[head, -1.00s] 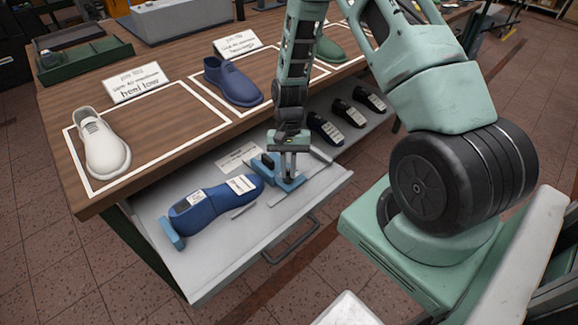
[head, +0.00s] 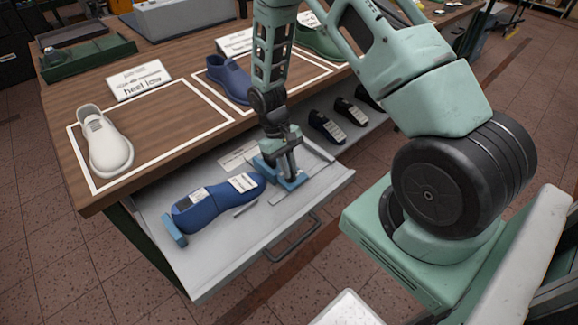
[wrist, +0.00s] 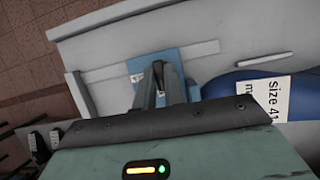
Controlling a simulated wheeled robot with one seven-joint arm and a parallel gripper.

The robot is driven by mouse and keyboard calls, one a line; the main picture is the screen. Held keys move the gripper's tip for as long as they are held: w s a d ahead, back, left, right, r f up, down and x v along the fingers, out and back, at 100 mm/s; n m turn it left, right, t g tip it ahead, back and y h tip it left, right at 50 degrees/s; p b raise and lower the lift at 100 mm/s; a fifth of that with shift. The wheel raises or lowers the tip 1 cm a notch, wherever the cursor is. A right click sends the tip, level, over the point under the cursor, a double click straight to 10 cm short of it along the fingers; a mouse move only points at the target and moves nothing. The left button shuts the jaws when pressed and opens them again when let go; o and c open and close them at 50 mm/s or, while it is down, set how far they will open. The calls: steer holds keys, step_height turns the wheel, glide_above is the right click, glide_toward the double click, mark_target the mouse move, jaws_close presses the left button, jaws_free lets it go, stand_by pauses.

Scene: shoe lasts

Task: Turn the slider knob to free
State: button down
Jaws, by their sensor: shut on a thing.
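My gripper (head: 287,172) points down into the pulled-out drawer and is shut on the slider knob, which the fingers mostly hide. The blue slider (head: 296,183) sits on the drawer floor beside the right end of a blue shoe last (head: 212,206). In the wrist view the fingers (wrist: 162,82) are over the blue slider plate (wrist: 157,61), which carries a small white label (wrist: 136,78). I cannot read the label or tell which way the knob points. The last also shows at the right of the wrist view (wrist: 235,87).
A blue end block (head: 173,234) stands at the last's left end. A thin grey rod (head: 245,209) lies in front of the last. Dark lasts (head: 326,128) lie to the right. The wooden tabletop (head: 165,130) overhangs behind, with a white shoe (head: 104,143) on it.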

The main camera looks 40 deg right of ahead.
stand_by(0.4)
steer(key=c, duration=1.5)
jaws_free()
steer(key=b+v, duration=0.2)
steer(key=v, duration=1.5)
steer(key=shift+a+r, duration=0.15)
steer(key=shift+r, duration=0.1)
